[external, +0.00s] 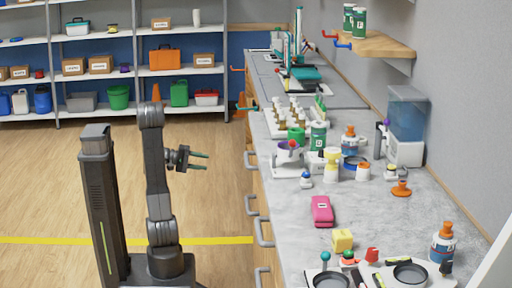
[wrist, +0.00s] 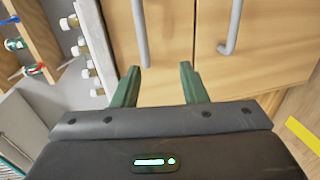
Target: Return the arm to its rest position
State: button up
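My gripper (external: 198,161) is on the floor side of the counter in the external view, pointing right toward the cabinet fronts, apart from them. Its two green fingers are spread with nothing between them. In the wrist view my gripper (wrist: 160,82) also shows its fingers apart, with a wooden cabinet front (wrist: 175,55) beyond. My arm stands bent upright on its base beside my column.
The grey counter (external: 365,215) runs along the right, holding a pink case (external: 322,211), a yellow block (external: 342,240) and several bottles. Metal handles (external: 250,205) stick out from the cabinets. Shelves with boxes stand at the back. Wooden floor (external: 60,190) at left is clear.

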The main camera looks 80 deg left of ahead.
jog(key=s, duration=1)
dwell(0.3)
jog(key=w, duration=1.4)
jog(key=shift+b, duration=0.3)
jog(key=shift+s, duration=0.15)
